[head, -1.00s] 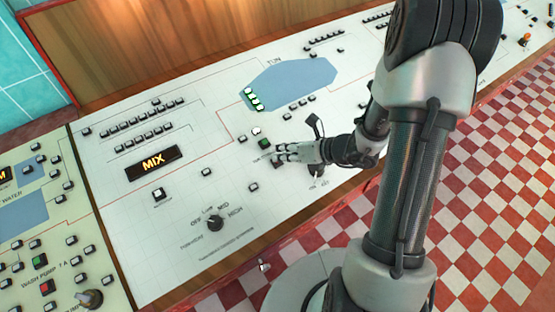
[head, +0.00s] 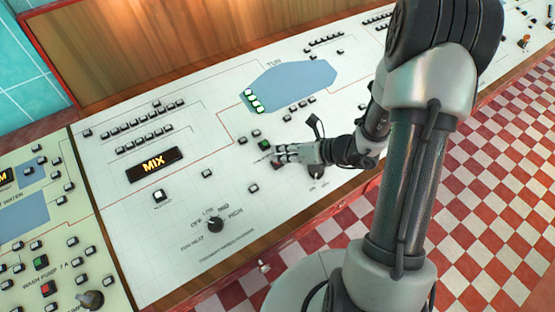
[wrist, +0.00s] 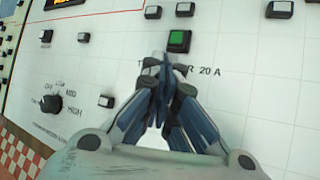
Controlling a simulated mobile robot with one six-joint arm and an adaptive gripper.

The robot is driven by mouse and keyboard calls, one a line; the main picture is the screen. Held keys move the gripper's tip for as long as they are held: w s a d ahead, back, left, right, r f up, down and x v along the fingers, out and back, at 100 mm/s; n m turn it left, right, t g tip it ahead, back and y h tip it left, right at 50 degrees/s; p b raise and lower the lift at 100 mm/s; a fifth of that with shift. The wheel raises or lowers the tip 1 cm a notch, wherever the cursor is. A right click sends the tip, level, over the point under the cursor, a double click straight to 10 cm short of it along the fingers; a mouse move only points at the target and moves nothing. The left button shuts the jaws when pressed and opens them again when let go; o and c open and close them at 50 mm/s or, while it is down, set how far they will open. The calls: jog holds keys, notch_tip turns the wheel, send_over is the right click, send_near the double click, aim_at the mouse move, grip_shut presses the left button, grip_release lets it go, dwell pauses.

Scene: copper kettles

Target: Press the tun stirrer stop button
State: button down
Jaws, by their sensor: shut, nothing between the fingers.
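My gripper (head: 276,156) is shut and empty, low over the white tun panel. In the wrist view its closed fingertips (wrist: 164,62) lie just below a square green button (wrist: 179,40) in line of sight. The green button also shows in the head view (head: 264,144). A label ending in "R 20 A" is partly covered by the fingers. Below it, a second button (wrist: 187,90) is mostly hidden behind the fingers. In the head view a dark reddish button (head: 277,166) shows just under the fingertips. I cannot tell whether the fingers touch it.
A rotary knob (head: 215,224) marked OFF to HIGH and a lit MIX display (head: 152,164) are on the panel to the left. A blue tun shape (head: 295,82) with lit lamps lies behind. Another knob (head: 317,171) stands close beside the gripper.

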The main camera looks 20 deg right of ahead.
jog(key=shift+s+r, duration=0.1)
jog(key=shift+r, duration=0.15)
jog(key=r+p, duration=0.3)
jog(key=s+r+p, duration=0.1)
jog(key=r, duration=0.1)
jog(key=shift+d, duration=0.2)
dwell(0.7)
jog(key=shift+a, duration=0.1)
